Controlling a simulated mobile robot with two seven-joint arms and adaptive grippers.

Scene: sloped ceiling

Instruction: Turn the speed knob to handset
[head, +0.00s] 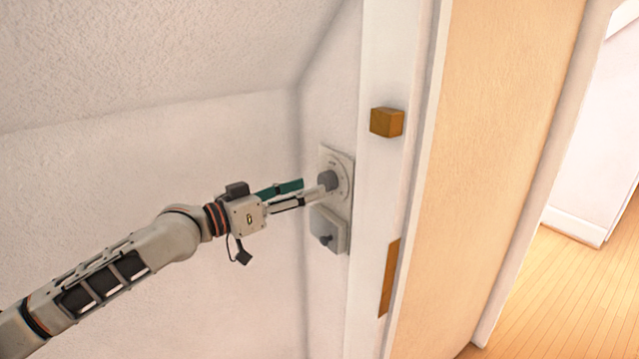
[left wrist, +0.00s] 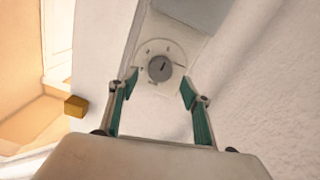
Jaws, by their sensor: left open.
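The speed knob is a round grey knob (head: 328,180) on a pale dial plate (head: 337,160) on the narrow wall beside the door frame. In the left wrist view the knob (left wrist: 160,68) has a dark pointer line and small marks around it, too small to read. My left gripper (head: 312,193) reaches it from the left in the head view. Its green-padded fingers (left wrist: 155,95) are open, one to each side below the knob, with a gap between them. I cannot tell whether a finger touches the knob. My right gripper is not in view.
The sloped ceiling (head: 150,60) hangs above my arm.

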